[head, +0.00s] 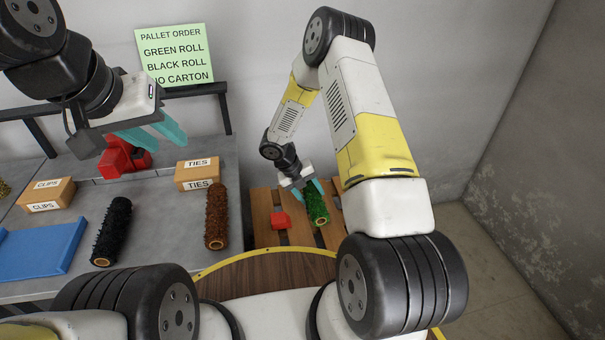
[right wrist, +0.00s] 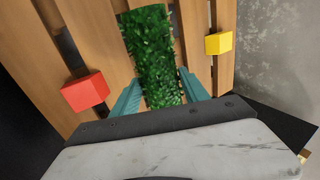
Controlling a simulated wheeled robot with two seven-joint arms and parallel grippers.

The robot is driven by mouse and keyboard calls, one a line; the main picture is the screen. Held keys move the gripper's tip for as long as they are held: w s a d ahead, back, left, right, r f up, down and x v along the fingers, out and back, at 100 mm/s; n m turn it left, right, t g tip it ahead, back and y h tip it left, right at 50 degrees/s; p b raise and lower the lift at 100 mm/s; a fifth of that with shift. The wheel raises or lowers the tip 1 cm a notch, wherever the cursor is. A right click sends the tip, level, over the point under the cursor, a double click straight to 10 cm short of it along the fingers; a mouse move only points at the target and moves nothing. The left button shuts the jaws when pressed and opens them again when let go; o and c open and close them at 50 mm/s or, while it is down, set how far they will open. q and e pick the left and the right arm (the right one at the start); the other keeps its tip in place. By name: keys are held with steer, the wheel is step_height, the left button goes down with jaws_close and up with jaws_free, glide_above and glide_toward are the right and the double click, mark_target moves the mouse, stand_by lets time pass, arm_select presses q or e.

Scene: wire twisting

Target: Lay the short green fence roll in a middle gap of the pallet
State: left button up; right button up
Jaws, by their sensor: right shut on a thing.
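The short green fence roll (head: 317,206) is at the wooden pallet (head: 262,215), beyond the bench's right end. My right gripper (head: 309,188) is shut on it from above. In the right wrist view the green roll (right wrist: 155,52) lies between my teal fingers (right wrist: 160,92), lengthwise along the pallet slats (right wrist: 30,62). It covers what is directly under it, so I cannot tell whether it touches the pallet or hangs just above. My left gripper (head: 155,134) is open and empty over the bench.
On the pallet, a red block (right wrist: 85,92) sits left of the roll and a yellow block (right wrist: 218,43) right of it. The bench holds a black roll (head: 112,232), a brown roll (head: 216,218), TIES (head: 197,174) and CLIPS (head: 45,195) cartons, a blue tray (head: 40,248) and a red device (head: 118,158).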

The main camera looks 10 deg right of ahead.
steer(key=shift+w+f, duration=0.1)
steer(key=shift+f, duration=2.8)
steer(key=shift+f, duration=1.1)
steer(key=o, duration=1.6)
steer(key=shift+a, duration=0.1)
steer(key=shift+f, duration=0.1)
steer(key=v, duration=0.7)
steer(key=shift+r, duration=0.45)
